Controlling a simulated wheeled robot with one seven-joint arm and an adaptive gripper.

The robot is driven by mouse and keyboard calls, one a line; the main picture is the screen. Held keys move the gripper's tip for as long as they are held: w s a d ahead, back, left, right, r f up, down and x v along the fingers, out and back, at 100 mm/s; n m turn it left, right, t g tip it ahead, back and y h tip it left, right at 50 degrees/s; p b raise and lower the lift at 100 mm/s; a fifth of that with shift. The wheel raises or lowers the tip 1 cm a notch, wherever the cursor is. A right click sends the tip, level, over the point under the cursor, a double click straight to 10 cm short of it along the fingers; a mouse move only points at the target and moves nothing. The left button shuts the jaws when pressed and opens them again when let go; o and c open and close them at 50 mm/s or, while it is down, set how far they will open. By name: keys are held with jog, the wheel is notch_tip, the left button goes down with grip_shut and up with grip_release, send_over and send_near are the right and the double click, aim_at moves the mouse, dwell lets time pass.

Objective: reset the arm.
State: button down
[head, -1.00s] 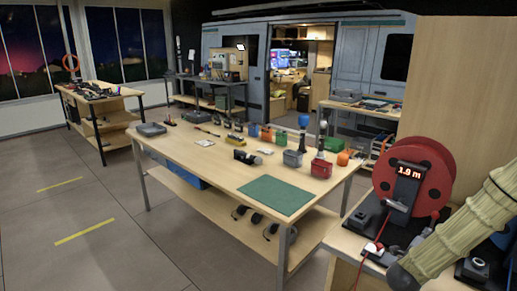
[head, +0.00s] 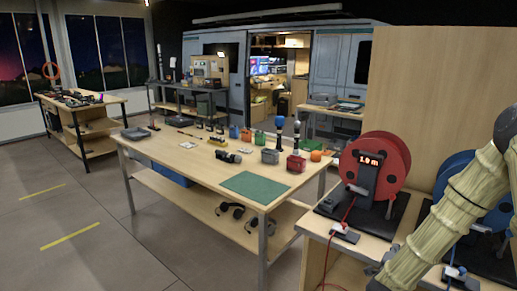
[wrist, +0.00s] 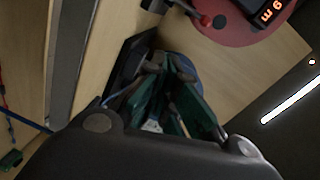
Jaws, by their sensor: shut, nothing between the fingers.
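My arm (head: 440,215), in a pale ribbed sleeve, crosses the right side of the head view, from a dark joint at the right edge down to the lower edge. My gripper does not show clearly there. In the wrist view my gripper (wrist: 168,66) has its dark green fingers drawn together, with nothing seen held. A blue reel (wrist: 188,68) shows partly behind the fingers.
A red reel (head: 382,165) reading 1.9 m stands left of my arm. A blue reel (head: 450,172) is partly hidden by the arm. The workbench (head: 165,160) holds a green mat (head: 255,185) and several tools. Floor at left is clear.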

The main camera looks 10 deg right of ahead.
jog(key=s+a+f+n+g+y, duration=0.1)
jog(key=s+a+f+n+y, duration=0.35)
jog(key=a+f+n, duration=0.4)
jog(key=s+a+f+n+g+y, duration=0.2)
jog(key=s+a+f+n+y, duration=0.3)
jog(key=a+f, duration=0.65)
jog(key=s+a+f+n+g+y, duration=0.1)
jog(key=s+a+f+n+g, duration=0.1)
jog(key=s, duration=0.7)
jog(key=s+a+f+n+g, duration=0.3)
jog(key=s+a+f+n, duration=0.2)
jog(key=s, duration=0.5)
jog(key=s+a+f+n+g+y, duration=0.1)
jog(key=s+a+f+n+g, duration=0.2)
jog(key=s, duration=0.6)
jog(key=shift+s+a+f+n+y, duration=0.15)
jog(key=shift+a+f+n+y, duration=0.25)
jog(key=shift+a, duration=0.8)
